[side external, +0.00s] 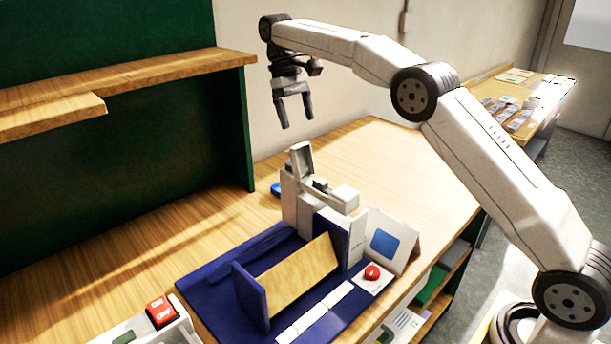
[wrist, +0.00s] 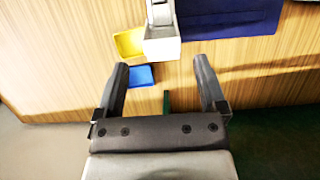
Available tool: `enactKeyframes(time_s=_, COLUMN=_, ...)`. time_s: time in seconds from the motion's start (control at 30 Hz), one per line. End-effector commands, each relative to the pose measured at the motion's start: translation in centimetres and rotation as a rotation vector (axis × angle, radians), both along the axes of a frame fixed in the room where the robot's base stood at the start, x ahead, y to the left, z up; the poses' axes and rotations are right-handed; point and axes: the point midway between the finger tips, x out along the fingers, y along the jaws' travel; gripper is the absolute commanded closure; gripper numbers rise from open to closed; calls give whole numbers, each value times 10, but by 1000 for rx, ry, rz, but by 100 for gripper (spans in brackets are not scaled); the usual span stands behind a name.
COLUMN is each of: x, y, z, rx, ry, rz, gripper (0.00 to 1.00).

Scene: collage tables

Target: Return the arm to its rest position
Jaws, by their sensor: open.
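My gripper (side external: 296,112) hangs from the raised arm, fingers pointing down, above the far part of the wooden table (side external: 400,150). It is open and empty, with clear air between the fingers. In the wrist view my gripper (wrist: 165,85) shows both fingers spread apart with nothing held between them. A grey-white device (side external: 300,200) stands on the table below and close to the gripper in the side view.
Blue (wrist: 141,76) and yellow (wrist: 129,42) pieces lie near the device. A shelf (side external: 180,70) juts out at left. The table's back right is clear.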

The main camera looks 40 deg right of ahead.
Motion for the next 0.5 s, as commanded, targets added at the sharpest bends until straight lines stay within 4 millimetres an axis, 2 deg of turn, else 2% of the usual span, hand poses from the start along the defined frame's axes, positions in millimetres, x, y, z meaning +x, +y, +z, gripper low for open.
enactKeyframes(time_s=0.27, x=-4, y=1, z=-1, rx=-12, ry=-20, rz=-13, gripper=10)
enactKeyframes(time_s=0.5, x=-16, y=1, z=-7, rx=-39, ry=-67, rz=-39, gripper=10)
